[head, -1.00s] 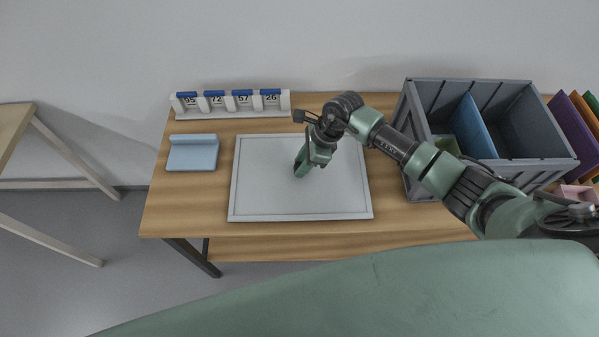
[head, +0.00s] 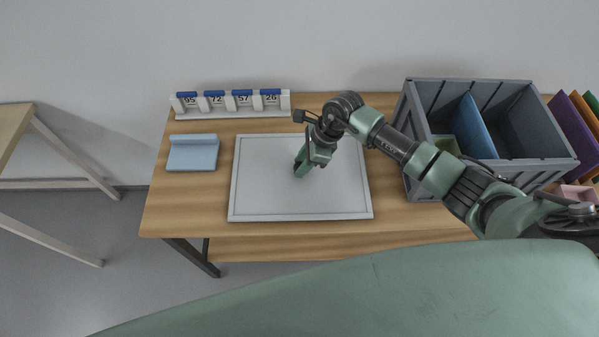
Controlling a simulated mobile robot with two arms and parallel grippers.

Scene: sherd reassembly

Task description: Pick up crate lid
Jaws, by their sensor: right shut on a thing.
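A flat pale grey panel with a raised rim, which I take for the crate lid (head: 262,195), lies on the wooden table. My right gripper (head: 301,169) reaches in from the right and points down at the middle of the panel. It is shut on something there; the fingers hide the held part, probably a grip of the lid. No gap under the panel can be made out. The grey crate (head: 489,174) stands open at the right of the table. My left gripper is not in view.
A blue divider (head: 473,128) stands in the crate. A light blue plate with a ridge (head: 192,153) lies left of the panel. A white rack with numbered tabs (head: 232,112) stands behind. Coloured upright boards (head: 577,127) are at the far right. Bare table (head: 185,205) shows at front left.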

